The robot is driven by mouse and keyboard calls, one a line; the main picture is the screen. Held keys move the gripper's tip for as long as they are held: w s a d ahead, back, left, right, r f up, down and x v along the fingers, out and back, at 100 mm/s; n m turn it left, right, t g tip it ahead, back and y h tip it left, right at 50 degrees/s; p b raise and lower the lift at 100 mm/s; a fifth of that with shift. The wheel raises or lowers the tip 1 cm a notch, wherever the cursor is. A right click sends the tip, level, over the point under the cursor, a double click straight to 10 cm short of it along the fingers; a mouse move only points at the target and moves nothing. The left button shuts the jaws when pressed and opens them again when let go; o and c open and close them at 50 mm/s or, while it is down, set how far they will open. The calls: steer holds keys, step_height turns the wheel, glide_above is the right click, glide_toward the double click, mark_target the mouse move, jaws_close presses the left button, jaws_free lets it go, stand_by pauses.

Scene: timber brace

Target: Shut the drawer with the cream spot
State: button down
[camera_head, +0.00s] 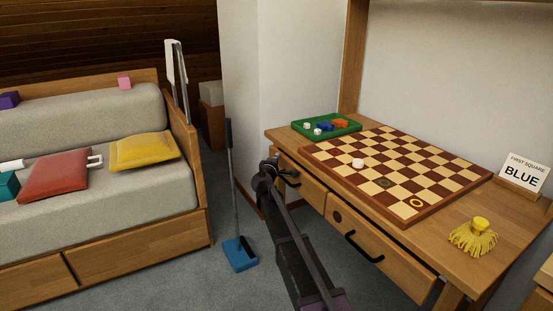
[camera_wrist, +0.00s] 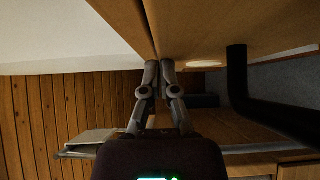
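My gripper (camera_head: 268,170) is at the front of the desk's left drawer (camera_head: 312,193), beside that drawer's black handle (camera_head: 290,179). In the wrist view my gripper (camera_wrist: 160,66) has its fingers together, with nothing seen between them. Its tips are at or very near the drawer front's edge; contact is not clear. The cream spot (camera_wrist: 206,64) shows on this drawer front, between the fingertips and the black handle (camera_wrist: 250,90). The spot is not visible in the head view. How far the drawer stands out is hard to tell.
The right drawer has a dark spot (camera_head: 337,217) and a black handle (camera_head: 363,247). A checkered board (camera_head: 400,172), green tray (camera_head: 352,132) and yellow tassel (camera_head: 474,238) are on the desk (camera_head: 510,222).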

steer(key=s+a, duration=0.5)
steer(key=s, duration=0.7)
steer(key=shift+s, duration=0.15)
stand_by(0.3)
